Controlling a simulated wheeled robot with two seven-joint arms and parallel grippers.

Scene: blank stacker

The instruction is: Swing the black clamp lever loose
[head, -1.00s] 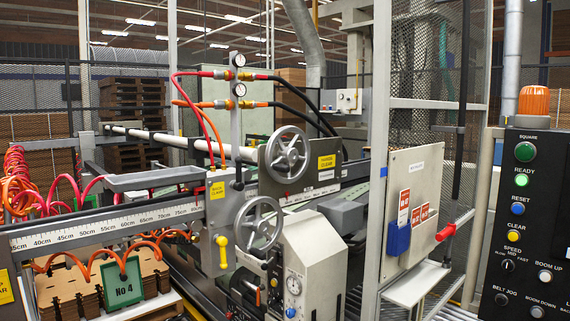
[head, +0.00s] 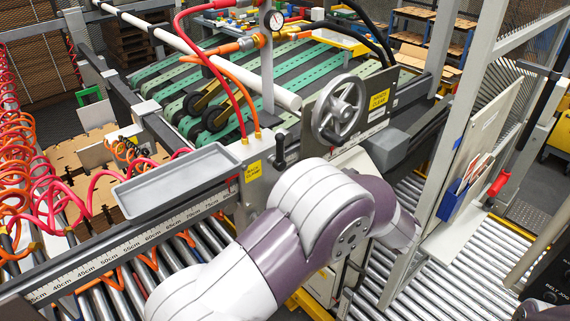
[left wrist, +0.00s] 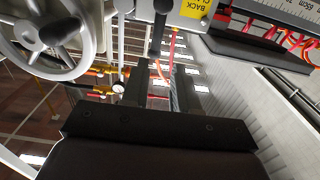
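The black clamp lever (head: 280,146) stands upright on the grey clamp block, beside the yellow label, in the head view. In the left wrist view, which is upside down, the lever (left wrist: 158,32) hangs from the block next to the yellow label (left wrist: 195,8). My left gripper (left wrist: 164,72) shows two dark fingers with a gap between them. The lever's end appears close to the fingertips and in line with the gap; I cannot tell whether they touch. In the head view my left arm's elbow and forearm hide the left gripper. My right gripper is not in view.
A grey handwheel (head: 339,108) on a dark plate is right of the lever. Red and orange hoses (head: 222,85) rise beside it. A grey tray (head: 178,180) and the ruler rail (head: 125,250) lie to the left. A panel with a red handle (head: 498,184) stands at right.

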